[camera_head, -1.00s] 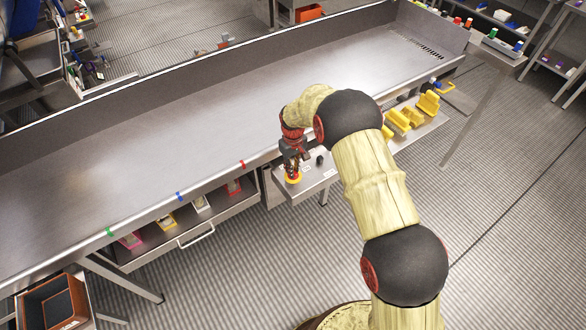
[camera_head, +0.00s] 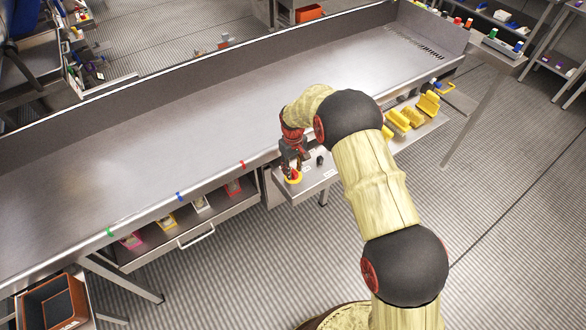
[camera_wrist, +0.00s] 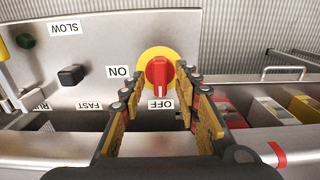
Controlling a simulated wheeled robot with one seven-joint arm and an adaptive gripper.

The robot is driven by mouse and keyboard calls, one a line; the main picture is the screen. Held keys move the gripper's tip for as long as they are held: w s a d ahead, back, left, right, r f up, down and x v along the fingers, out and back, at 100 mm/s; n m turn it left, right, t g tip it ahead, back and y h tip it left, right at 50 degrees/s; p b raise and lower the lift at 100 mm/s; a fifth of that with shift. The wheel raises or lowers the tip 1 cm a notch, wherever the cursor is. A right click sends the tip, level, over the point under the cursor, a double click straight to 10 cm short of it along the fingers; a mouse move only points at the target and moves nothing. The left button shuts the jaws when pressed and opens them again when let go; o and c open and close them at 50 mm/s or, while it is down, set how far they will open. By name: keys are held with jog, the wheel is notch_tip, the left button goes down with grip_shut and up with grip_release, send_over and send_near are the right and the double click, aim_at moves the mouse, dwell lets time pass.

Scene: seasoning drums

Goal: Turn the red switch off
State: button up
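The red switch (camera_wrist: 159,70) is a rotary knob on a round yellow plate (camera_wrist: 146,56), fixed to a grey panel. A pale mark at the knob's lower end points at the OFF label (camera_wrist: 161,104). The ON label (camera_wrist: 118,71) is to its left in the wrist view. In the head view the switch (camera_head: 295,176) shows just below my gripper (camera_head: 291,161). In the wrist view my gripper (camera_wrist: 158,84) is open, one finger on each side of the knob, with visible gaps between the fingers and the knob.
A black square knob (camera_wrist: 71,75) and a green button (camera_wrist: 25,41) sit left on the panel, near SLOW and FAST labels. The steel table edge (camera_head: 140,213) runs beside the panel. A shelf with coloured bins (camera_head: 167,221) is left; yellow blocks (camera_head: 398,122) are right.

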aim_at(293, 171)
notch_tip(293, 171, up, 12)
dwell(0.5)
dwell(0.4)
jog(key=s+d+f+m+g, duration=0.1)
jog(key=s+d+m, duration=0.1)
jog(key=s, duration=0.5)
jog(key=s+d+r+m+t+b, duration=0.1)
jog(key=s+d+r+t, duration=0.1)
jog(key=s+d+r, duration=0.3)
jog(key=s+d+r+m+t+b, duration=0.1)
jog(key=s+d+r+m+t, duration=0.1)
jog(key=s+d+r, duration=0.4)
jog(key=s+d+r+m+t+b, duration=0.1)
jog(key=s+d+r, duration=0.5)
jog(key=s+r, duration=0.8)
jog(key=shift+s+d+m+t, duration=0.2)
jog(key=shift+s+m+t, duration=0.45)
jog(key=shift+s, duration=2.3)
